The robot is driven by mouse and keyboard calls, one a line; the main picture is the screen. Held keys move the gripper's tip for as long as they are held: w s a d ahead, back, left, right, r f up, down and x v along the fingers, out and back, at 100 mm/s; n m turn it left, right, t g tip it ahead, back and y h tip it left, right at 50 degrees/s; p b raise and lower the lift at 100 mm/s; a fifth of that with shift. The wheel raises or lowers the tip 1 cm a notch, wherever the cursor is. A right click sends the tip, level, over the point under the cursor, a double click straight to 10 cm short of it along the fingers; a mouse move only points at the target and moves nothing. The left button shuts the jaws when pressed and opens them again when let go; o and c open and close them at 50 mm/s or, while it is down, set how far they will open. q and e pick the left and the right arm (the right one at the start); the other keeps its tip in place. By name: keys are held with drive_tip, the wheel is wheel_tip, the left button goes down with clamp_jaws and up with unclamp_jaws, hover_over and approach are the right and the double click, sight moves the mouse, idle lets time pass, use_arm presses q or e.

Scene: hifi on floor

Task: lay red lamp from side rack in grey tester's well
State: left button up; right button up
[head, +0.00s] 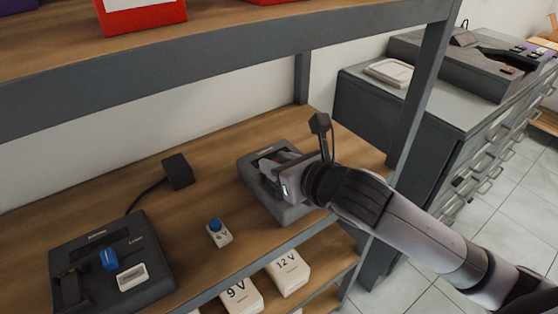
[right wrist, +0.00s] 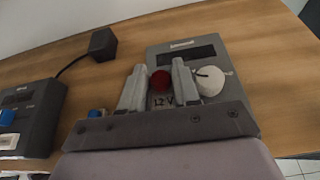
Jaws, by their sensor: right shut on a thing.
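My right gripper (head: 278,172) reaches in from the right over the grey tester (head: 255,158) on the wooden shelf. In the right wrist view its two fingers (right wrist: 160,88) are shut on the red lamp (right wrist: 160,80), whose base reads 12 V. The grey tester (right wrist: 215,50) lies behind and below, with a dark display and a white round knob (right wrist: 209,81). The well is hidden by the gripper, and I cannot tell whether the lamp touches the tester. The red lamp is hidden in the head view. My left gripper is not in view.
A small blue lamp (head: 217,231) stands left of the grey tester. A darker tester (head: 143,248) is further left, with a cabled black block (head: 178,171) behind it. An upper shelf (head: 220,72) hangs overhead, and a post (head: 421,95) stands at right. White boxes (head: 288,272) sit below.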

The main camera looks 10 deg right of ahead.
drive_tip(key=shift+p, duration=0.35)
idle(0.4)
drive_tip(key=shift+f, duration=0.4)
idle(1.8)
drive_tip(key=o, duration=1.1)
drive_tip(key=shift+r, duration=0.1)
drive_tip(key=shift+r, duration=3.4)
drive_tip(key=shift+s, duration=0.1)
